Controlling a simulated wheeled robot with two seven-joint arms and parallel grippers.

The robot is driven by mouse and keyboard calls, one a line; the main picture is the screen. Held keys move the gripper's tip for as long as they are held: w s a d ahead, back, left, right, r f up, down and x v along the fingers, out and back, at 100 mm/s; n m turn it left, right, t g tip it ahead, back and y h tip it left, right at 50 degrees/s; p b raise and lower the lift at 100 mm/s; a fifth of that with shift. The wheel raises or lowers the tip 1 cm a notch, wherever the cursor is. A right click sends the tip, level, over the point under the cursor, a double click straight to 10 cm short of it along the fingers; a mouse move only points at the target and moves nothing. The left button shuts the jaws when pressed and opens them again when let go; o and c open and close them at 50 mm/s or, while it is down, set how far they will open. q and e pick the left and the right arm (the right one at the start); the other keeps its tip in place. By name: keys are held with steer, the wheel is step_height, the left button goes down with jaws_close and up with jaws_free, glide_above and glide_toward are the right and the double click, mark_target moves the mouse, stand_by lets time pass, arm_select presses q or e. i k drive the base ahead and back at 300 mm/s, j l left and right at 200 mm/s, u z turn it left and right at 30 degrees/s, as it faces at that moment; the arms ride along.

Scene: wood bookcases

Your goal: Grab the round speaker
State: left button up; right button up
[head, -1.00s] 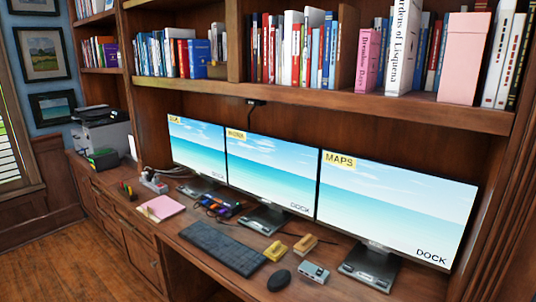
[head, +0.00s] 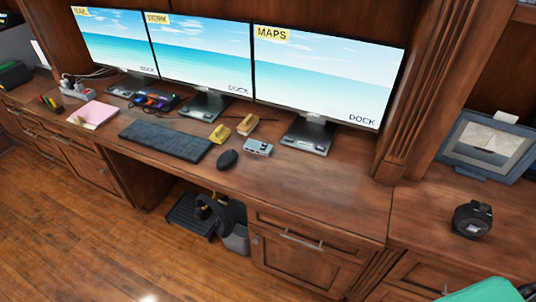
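A small round black device (head: 472,219), which looks like the round speaker, stands on the wooden counter at the right of the head view. It has a pale patch on its front. A framed picture (head: 492,145) stands behind it. Neither of my grippers shows in the head view, so I see nothing held.
Three monitors (head: 328,72) stand along the back of the desk. A keyboard (head: 166,141), mouse (head: 227,159) and small grey box (head: 258,147) lie before them. A wooden pillar (head: 425,85) separates desk and right counter. A green object (head: 487,291) shows at bottom right.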

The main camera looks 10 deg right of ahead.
mark_target(467, 213)
steer(key=z, duration=2.15)
steer(key=l, duration=0.1)
steer(key=i+u, duration=0.05)
